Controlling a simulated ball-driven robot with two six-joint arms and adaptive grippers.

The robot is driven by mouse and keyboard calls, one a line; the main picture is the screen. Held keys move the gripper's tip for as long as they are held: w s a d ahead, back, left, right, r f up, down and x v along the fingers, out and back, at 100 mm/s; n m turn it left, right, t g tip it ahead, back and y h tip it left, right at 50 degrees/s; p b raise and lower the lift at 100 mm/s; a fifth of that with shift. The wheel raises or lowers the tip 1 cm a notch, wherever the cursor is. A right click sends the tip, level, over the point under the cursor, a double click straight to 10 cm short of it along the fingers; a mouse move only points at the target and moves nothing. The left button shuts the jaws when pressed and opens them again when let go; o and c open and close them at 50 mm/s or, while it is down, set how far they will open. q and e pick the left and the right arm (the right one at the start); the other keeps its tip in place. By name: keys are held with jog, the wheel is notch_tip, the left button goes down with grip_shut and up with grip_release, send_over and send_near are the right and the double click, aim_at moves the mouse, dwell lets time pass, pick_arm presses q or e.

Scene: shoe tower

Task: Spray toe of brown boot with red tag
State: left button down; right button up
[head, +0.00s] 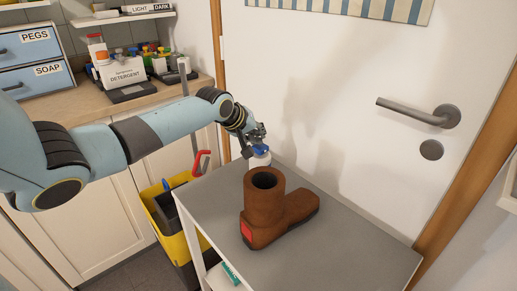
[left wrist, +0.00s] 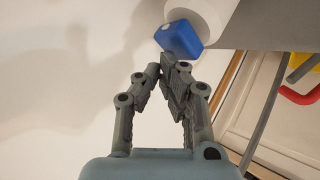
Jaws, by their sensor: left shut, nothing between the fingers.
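The brown boot (head: 266,205) stands upright on the grey table, its toe pointing right. A red tag (head: 246,231) is on its heel side. A white bottle (head: 260,160) with a blue top stands behind the boot's shaft, partly hidden by it. In the left wrist view the blue top (left wrist: 181,40) and white body (left wrist: 200,14) show just beyond the fingertips. My left gripper (head: 256,137) is at the bottle's top, shut and empty; its closed fingers (left wrist: 172,70) show in the left wrist view. Whether it touches the blue top, I cannot tell. My right gripper is out of view.
The grey table (head: 352,254) has free room right of the boot. A white door (head: 330,100) with a handle (head: 418,112) is close behind. A yellow bucket (head: 168,222) stands left. A green-and-white item (head: 230,274) lies below the tabletop. The counter holds a detergent box (head: 122,73).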

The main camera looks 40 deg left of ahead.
pick_arm(q)
jog(key=shift+f, duration=0.4)
jog(key=shift+r, duration=0.1)
dwell(0.3)
jog(key=shift+r+p, duration=0.95)
jog(key=shift+p, duration=0.05)
notch_tip(320, 180, up, 6)
jog(key=p, duration=0.7)
dwell(0.4)
